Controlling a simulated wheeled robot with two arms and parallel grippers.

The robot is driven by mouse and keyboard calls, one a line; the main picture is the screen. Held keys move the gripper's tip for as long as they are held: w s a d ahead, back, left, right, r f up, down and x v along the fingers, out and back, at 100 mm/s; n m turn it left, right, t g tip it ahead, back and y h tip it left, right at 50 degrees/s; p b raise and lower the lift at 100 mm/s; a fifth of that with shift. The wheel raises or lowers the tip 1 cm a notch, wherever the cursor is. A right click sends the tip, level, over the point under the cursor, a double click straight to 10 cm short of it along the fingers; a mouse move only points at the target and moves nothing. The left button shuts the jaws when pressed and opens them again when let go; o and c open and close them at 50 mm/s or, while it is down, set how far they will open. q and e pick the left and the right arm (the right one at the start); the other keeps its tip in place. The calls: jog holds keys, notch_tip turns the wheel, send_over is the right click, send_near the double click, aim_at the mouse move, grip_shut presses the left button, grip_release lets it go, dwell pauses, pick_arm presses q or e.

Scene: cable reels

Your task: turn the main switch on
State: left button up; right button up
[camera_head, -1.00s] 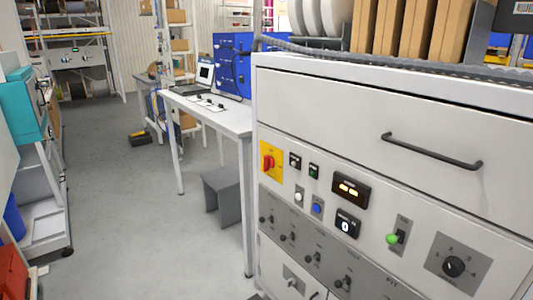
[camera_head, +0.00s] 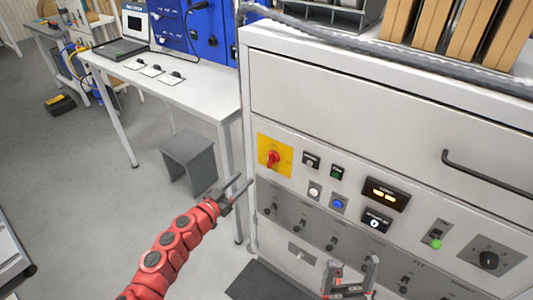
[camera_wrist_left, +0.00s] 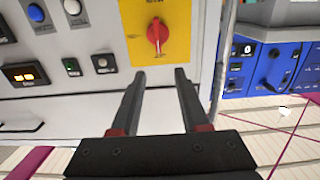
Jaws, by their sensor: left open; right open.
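The main switch (camera_head: 273,158) is a red rotary knob on a yellow plate (camera_head: 263,142), at the upper left of the grey control panel. In the left wrist view the knob (camera_wrist_left: 157,33) lies just beyond the fingertips, roughly centred between them, with its grip running roughly up and down the picture. My left gripper (camera_head: 240,187) is in front of the panel, just below and left of the switch; it is open, empty and not touching the knob. My right gripper (camera_head: 352,272) is open and empty, low in front of the panel.
Right of the switch are small buttons, a lit amber display (camera_head: 385,194), a green-tipped lever (camera_head: 436,243) and a black dial (camera_head: 488,260). A row of toggles runs below. A drawer handle (camera_head: 485,175) sticks out. A white table (camera_head: 190,95) and grey stool (camera_head: 188,158) stand left.

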aim_at(268, 157)
pick_arm(q)
jog(key=p+x, duration=0.1)
jog(key=x, duration=1)
jog(key=shift+w+d+r, duration=0.1)
jog(key=shift+d, duration=0.15)
jog(key=shift+x, duration=1.2)
jog(key=c, duration=0.6)
grip_shut()
jog(key=shift+f, duration=0.2)
